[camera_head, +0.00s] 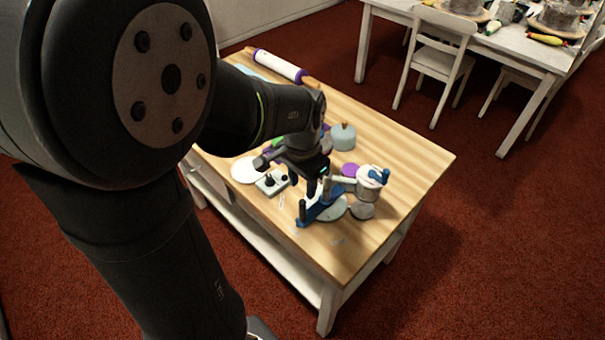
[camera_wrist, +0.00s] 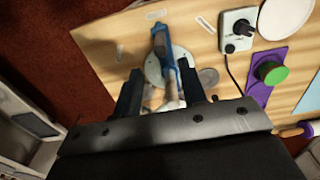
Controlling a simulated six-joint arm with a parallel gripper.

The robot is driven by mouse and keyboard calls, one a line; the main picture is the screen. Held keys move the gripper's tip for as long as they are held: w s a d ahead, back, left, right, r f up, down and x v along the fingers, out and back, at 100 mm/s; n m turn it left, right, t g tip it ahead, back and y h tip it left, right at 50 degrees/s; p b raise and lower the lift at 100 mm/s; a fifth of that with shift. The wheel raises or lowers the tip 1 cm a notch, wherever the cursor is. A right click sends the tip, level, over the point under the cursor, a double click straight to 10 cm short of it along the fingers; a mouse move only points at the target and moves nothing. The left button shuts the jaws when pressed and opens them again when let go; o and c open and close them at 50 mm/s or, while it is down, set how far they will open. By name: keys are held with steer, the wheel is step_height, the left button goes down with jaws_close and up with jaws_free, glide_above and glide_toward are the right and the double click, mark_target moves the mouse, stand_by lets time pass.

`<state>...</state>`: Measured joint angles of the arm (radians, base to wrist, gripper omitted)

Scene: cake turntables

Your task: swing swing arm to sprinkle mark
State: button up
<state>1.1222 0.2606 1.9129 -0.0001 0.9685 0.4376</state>
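The swing-arm device stands near the front right of the wooden table in the camera_head view. It has a blue upright frame (camera_head: 322,208), a pale arm (camera_head: 341,184) and a white canister (camera_head: 369,186) with a blue top. A pale round plate (camera_head: 334,211) lies under it. My gripper (camera_head: 318,188) is above and beside the blue frame. In the camera_wrist view, my gripper (camera_wrist: 160,82) has its fingers wide apart. The blue frame (camera_wrist: 164,42), part of the round plate (camera_wrist: 153,70) and a pale part show beyond or between them. I see no contact. The sprinkle mark cannot be made out.
A small control box with a black knob (camera_wrist: 238,30) and cable sits beside the device. A white disc (camera_head: 245,170), a purple mat (camera_wrist: 262,88) with a green round piece (camera_wrist: 272,73), a teal lidded pot (camera_head: 343,137) and a rolling pin (camera_head: 279,66) are also on the table.

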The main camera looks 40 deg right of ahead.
mark_target(302, 201)
step_height(302, 201, down, 6)
steer(key=shift+f, duration=0.15)
steer(key=c, duration=0.8)
steer(key=shift+w, duration=0.1)
steer(key=shift+w+d, duration=0.15)
steer(key=shift+w, duration=0.55)
steer(key=shift+w+d, duration=0.15)
steer(key=shift+w, duration=0.6)
steer(key=shift+w+d, duration=0.35)
steer(key=shift+w, duration=0.25)
steer(key=shift+w+d, duration=0.3)
steer(key=shift+w, duration=0.3)
